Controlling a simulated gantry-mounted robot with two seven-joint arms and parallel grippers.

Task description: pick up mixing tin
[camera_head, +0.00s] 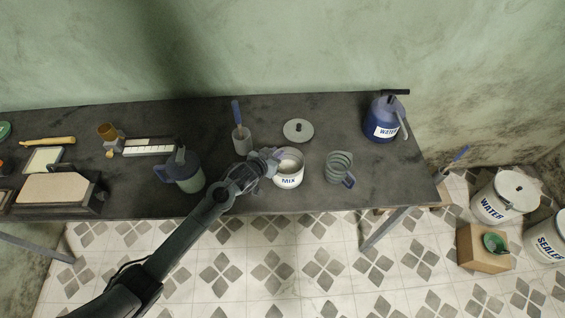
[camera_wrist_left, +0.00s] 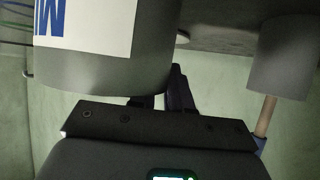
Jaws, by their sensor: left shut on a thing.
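The mixing tin (camera_head: 289,174) is a small pale pot labelled "MIX" near the front edge of the dark table. My left gripper (camera_head: 268,159) reaches in from the left and is shut on the tin's left side. In the left wrist view the tin (camera_wrist_left: 100,75) fills the upper left, its white label partly cut off, with the left gripper's dark fingers (camera_wrist_left: 160,98) against it. Whether the tin is lifted off the table is hard to tell. A grey round lid (camera_head: 298,131) lies behind the tin. My right gripper is not in view.
A grey cup with a blue-handled brush (camera_head: 241,139) stands behind the gripper. A grey-green jug (camera_head: 186,171) stands to the left, a measuring jug (camera_head: 339,168) to the right. A blue water jug (camera_head: 383,120) stands at the table's right end.

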